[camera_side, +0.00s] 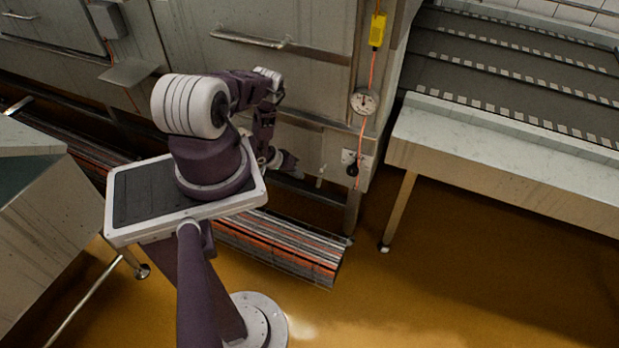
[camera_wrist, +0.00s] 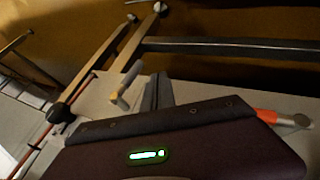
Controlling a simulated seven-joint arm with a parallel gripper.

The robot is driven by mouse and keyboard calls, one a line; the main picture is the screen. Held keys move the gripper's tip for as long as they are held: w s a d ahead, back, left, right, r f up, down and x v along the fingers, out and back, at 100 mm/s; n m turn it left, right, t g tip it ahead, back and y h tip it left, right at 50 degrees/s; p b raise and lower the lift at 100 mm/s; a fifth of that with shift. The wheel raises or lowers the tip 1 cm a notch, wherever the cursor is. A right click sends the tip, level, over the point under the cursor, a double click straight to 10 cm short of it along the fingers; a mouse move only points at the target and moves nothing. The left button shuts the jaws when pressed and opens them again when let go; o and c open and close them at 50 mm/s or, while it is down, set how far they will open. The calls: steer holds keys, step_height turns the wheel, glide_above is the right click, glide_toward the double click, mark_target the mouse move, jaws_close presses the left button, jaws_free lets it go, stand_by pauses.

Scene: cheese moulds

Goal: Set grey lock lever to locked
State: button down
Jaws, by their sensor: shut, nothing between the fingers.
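A lock lever (camera_wrist: 122,92), grey with a yellowish part, stands out from a pale panel in the wrist view. A small pale stub that looks like the same lever (camera_side: 320,174) shows in the side view, low on the metal cabinet front. My gripper (camera_side: 280,161) is close to the cabinet, a little left of the stub. In the wrist view my gripper's dark fingers (camera_wrist: 157,90) are shut and empty, just right of the lever. I cannot tell whether they touch it. The lever's locked or unlocked marking is not readable.
The ball also shows left of the lever in the wrist view (camera_wrist: 58,112). A pale bench (camera_side: 500,150) stands at right. Floor ahead is open.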

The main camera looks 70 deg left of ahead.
mark_target(321, 176)
steer(key=shift+w+d+f, duration=0.2)
steer(key=shift+w+d, duration=0.15)
steer(key=shift+w, duration=0.3)
steer(key=shift+w+d+f, duration=0.25)
steer(key=shift+w+d, duration=0.15)
steer(key=shift+w, duration=0.3)
steer(key=shift+w+d+f, duration=0.2)
steer(key=shift+w+d, duration=0.15)
steer(key=shift+w, duration=0.3)
